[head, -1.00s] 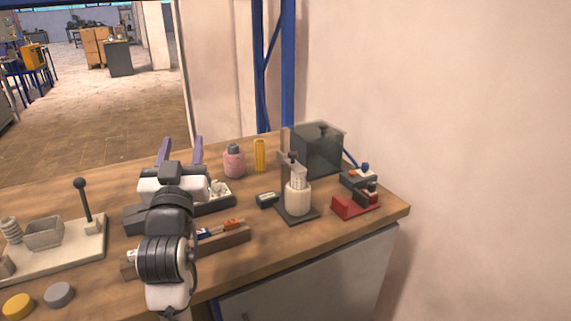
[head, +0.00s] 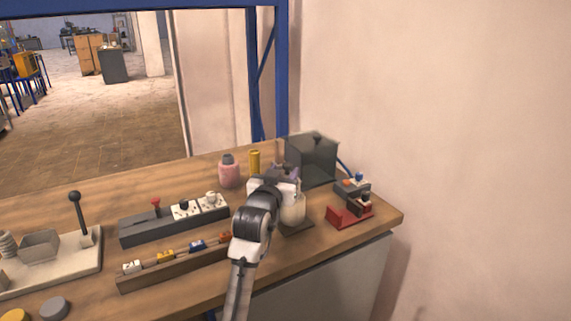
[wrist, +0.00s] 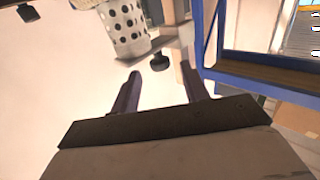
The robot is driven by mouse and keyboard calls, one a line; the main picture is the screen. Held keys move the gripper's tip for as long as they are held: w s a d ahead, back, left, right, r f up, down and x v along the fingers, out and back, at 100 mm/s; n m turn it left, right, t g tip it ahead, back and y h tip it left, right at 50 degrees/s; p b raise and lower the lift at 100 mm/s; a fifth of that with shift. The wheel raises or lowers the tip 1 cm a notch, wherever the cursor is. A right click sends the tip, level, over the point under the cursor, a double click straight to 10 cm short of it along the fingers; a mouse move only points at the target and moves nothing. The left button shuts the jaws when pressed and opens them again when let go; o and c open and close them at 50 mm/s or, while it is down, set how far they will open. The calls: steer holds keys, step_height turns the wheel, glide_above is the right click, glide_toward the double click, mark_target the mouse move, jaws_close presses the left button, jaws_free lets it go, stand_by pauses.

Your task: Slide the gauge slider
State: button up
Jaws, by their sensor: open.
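The gauge stands at the right part of the bench, with a pale cylinder (head: 293,211) on a dark base (head: 298,231) and an upright behind it. The cylinder shows as perforated in the wrist view (wrist: 125,30). A small dark knob (wrist: 159,62), apparently the slider's handle, shows in line with the gap between my fingertips. My gripper (wrist: 160,72) is open and empty. In the head view my gripper (head: 287,172) is at the upright's upper part and hides much of it. I cannot tell whether the fingers touch the knob.
A dark translucent box (head: 311,160) stands close behind the gauge, and a red-based device (head: 350,214) stands to its right. A pink bottle (head: 229,171) and a yellow cylinder (head: 254,161) are to the left. A grey switch block (head: 172,224) and a wooden rail (head: 175,267) lie further left.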

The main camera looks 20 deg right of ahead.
mark_target(289, 171)
steer(key=shift+x, duration=1.45)
jaws_close()
